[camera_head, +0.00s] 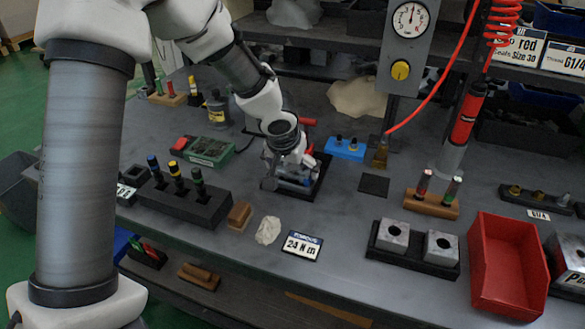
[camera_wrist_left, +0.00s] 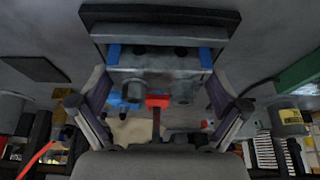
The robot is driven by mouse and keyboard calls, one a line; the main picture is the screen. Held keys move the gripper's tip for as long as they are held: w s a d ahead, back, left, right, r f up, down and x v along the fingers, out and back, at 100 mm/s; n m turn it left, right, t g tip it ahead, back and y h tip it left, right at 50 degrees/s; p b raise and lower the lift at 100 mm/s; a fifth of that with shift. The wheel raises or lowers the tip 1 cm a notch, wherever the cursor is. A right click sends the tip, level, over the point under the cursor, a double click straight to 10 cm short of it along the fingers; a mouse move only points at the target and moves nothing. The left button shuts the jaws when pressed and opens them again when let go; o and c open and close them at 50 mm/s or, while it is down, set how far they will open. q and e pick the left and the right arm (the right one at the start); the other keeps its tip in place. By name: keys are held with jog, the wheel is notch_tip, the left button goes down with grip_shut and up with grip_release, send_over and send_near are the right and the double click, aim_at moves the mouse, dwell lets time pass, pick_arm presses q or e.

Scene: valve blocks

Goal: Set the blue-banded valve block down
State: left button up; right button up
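The blue-banded valve block (camera_wrist_left: 160,68) is a grey metal block with blue strips near both ends and a red part on its near side. My left gripper (camera_wrist_left: 160,88) has a finger against each end of it and looks closed on it. In the head view the left gripper (camera_head: 289,172) points down over a black tray (camera_head: 318,178), and the block (camera_head: 292,181) is mostly hidden by it. The tray edge (camera_wrist_left: 160,14) shows just beyond the block in the wrist view. I cannot tell whether the block touches the tray. My right gripper is not in view.
A green box (camera_head: 205,151) stands left, behind a black holder (camera_head: 183,205) of banded tools. A blue block (camera_head: 345,149) and a dark square pad (camera_head: 374,185) lie right of the tray. Two grey blocks (camera_head: 393,235) and a red bin (camera_head: 508,265) stand front right.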

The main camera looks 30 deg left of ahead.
pick_arm(q)
jog(key=shift+w+d, duration=0.1)
jog(key=shift+r, duration=0.1)
jog(key=shift+r, duration=0.25)
jog(key=p+v, duration=0.3)
jog(key=v, duration=0.8)
jog(key=shift+s, duration=0.35)
jog(key=shift+r, duration=0.15)
